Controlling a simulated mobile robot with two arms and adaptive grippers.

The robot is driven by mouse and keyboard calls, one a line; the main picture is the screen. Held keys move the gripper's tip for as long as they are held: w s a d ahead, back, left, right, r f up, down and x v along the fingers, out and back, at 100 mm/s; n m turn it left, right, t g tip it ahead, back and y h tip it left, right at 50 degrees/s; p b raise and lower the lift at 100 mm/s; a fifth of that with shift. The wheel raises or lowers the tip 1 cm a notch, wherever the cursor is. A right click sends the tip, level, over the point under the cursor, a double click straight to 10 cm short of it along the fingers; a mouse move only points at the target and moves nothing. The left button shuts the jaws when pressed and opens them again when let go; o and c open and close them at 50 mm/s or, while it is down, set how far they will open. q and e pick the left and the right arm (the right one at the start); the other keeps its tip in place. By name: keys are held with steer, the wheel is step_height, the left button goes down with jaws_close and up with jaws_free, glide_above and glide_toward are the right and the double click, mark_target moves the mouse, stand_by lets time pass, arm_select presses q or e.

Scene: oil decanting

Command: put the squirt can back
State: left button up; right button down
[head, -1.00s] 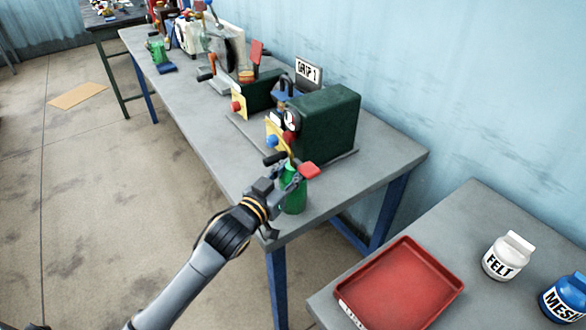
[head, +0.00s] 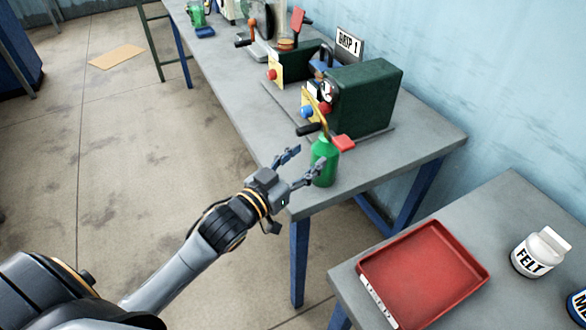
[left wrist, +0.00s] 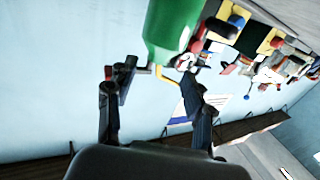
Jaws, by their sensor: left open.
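The squirt can (head: 325,164) is a green bottle standing upright near the front corner of the long grey workbench. It also shows at the top of the left wrist view (left wrist: 170,28). My left gripper (head: 306,159) is open, just to the left of the can. One finger overlaps the can's lower left side in the head view; I cannot tell whether it touches. My right gripper is out of view.
A red tray (head: 423,272) and a white "FELT" jar (head: 540,252) are on the nearer table. Open floor lies left of the bench.

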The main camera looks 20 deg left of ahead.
arm_select(q)
steer(key=shift+v, duration=1.95)
steer(key=s+a+f+n+g+y, duration=0.15)
steer(key=s+f+g+y, duration=0.35)
steer(key=f, duration=0.7)
steer(key=s+d+f+g, duration=0.1)
steer(key=s+f+g, duration=0.3)
steer(key=s, duration=0.4)
steer(key=s+f+g, duration=0.4)
steer(key=s+g, duration=0.1)
steer(key=s, duration=0.3)
step_height(320, 180, down, 23)
steer(key=g+p, duration=0.1)
steer(key=s+a+f+g+p, duration=0.1)
steer(key=s+a+f, duration=0.1)
steer(key=s+f, duration=1.5)
steer(key=shift+s+a+m, duration=0.3)
steer(key=shift+s+m, duration=0.05)
steer(key=shift+s, duration=0.4)
